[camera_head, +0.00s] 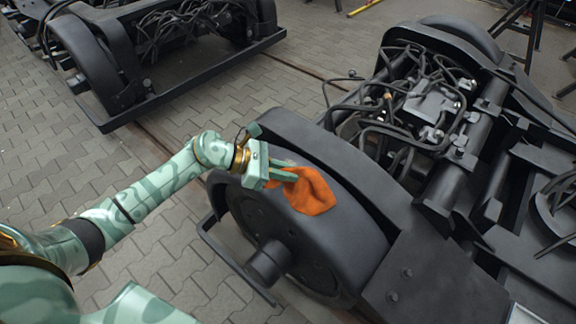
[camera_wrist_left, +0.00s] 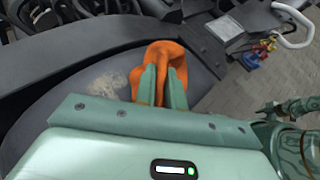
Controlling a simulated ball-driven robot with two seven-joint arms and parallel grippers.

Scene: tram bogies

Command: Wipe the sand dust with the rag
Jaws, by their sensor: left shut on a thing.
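An orange rag (camera_head: 312,192) lies over the top of a dark wheel cover (camera_head: 345,225) on the bogie at the right. My left gripper (camera_head: 290,174) is shut on the rag's near edge. In the left wrist view the rag (camera_wrist_left: 167,57) bunches around the two fingertips (camera_wrist_left: 161,82). A pale patch of sand dust (camera_wrist_left: 108,82) shows on the dark surface to the left of the rag in that view. In the head view only a small pale trace of it (camera_head: 283,161) shows beside my gripper. My right gripper is not in view.
The bogie carries dark cables (camera_head: 400,120) and a grey metal unit (camera_head: 432,103) behind the cover. Another bogie (camera_head: 95,65) stands at the upper left. Grey paving (camera_head: 200,95) lies open between them. The wrist view shows small coloured objects (camera_wrist_left: 260,52) on the floor.

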